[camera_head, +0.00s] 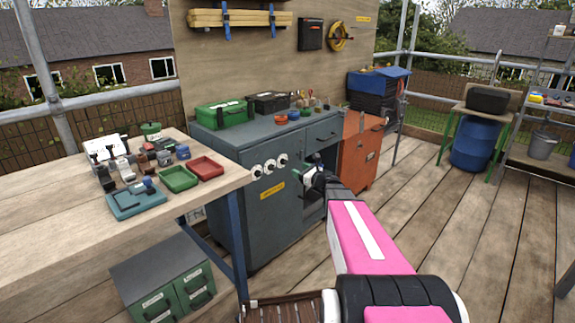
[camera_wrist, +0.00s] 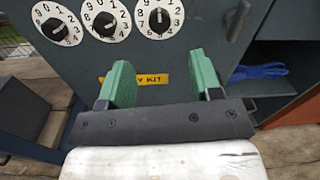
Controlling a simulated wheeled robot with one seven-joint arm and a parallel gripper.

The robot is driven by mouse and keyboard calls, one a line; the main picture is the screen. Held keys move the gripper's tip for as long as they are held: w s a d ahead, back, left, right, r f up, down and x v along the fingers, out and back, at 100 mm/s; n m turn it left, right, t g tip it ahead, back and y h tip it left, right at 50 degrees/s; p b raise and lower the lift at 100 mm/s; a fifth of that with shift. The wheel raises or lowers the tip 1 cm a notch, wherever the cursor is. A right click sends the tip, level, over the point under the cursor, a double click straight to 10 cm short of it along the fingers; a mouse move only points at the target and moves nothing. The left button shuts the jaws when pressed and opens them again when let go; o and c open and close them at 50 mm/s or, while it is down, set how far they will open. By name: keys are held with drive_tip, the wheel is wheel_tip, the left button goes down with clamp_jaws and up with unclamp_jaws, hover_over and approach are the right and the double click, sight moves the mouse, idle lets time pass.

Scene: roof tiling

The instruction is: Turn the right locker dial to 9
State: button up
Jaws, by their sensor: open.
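Three round white dials with black knobs sit in a row on the front of a dark grey locker (camera_head: 222,190). The right dial (camera_head: 282,160) also shows in the wrist view (camera_wrist: 159,18), its knob standing close to upright; its exact number is too small to tell. The middle dial (camera_wrist: 105,20) and left dial (camera_wrist: 55,24) are beside it. My gripper (camera_head: 300,172) is open and empty in front of the locker. In the wrist view its green fingers (camera_wrist: 162,85) are apart, below the right dial and around the yellow label's height, not touching any dial.
A yellow label (camera_wrist: 135,79) is under the dials. A wooden workbench (camera_head: 60,215) with trays stands at left. An orange cabinet (camera_head: 360,155) stands right of the locker. A dark handle (camera_wrist: 239,20) juts out right of the dials.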

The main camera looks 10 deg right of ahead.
sight(285, 163)
drive_tip(key=x, duration=0.9)
drive_tip(key=c, duration=0.9)
